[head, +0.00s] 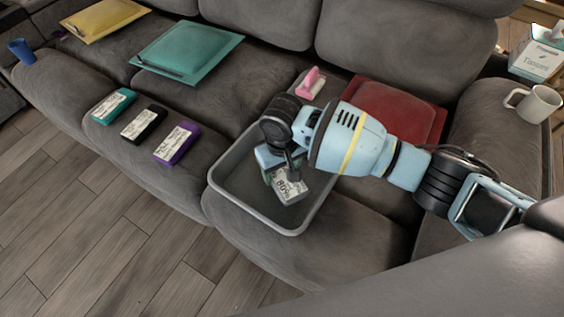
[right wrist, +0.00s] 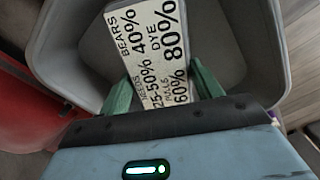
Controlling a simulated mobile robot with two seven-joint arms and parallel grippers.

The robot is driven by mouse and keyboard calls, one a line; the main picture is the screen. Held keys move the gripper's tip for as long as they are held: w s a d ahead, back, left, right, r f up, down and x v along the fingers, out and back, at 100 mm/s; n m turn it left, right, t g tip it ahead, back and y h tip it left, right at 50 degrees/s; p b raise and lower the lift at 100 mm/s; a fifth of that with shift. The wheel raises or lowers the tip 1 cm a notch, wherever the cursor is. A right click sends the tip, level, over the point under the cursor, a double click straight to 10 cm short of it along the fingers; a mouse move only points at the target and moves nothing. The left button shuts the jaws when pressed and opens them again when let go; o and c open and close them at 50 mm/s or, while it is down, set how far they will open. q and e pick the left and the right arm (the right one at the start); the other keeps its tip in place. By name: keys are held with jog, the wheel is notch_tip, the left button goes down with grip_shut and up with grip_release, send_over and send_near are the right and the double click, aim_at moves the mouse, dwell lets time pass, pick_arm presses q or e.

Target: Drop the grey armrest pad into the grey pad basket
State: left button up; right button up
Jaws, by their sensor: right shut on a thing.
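The grey armrest pad (head: 291,187), with a white printed label, is between the fingers of my right gripper (head: 280,168). In the right wrist view, the pad's label (right wrist: 152,40) shows between the two green fingers. The grey pad basket (head: 253,221) is an open tub on the sofa seat. The pad and fingertips are over its opening; the basket's walls (right wrist: 240,38) surround them in the right wrist view. I cannot tell whether the pad touches the basket floor. My left gripper is out of view.
Teal (head: 114,106), black (head: 144,124) and purple (head: 177,142) labelled blocks lie left of the basket. A red cushion (head: 398,108) lies behind my right arm. A pink object (head: 311,82) is behind the basket. A mug (head: 534,104) and tissue box (head: 541,58) stand at right.

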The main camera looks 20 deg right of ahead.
jog(key=shift+f, duration=0.45)
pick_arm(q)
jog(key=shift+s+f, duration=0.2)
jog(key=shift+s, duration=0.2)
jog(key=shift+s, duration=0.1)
pick_arm(e)
jog(key=o, duration=1.1)
jog(key=shift+c, duration=0.2)
jog(key=shift+r, duration=0.1)
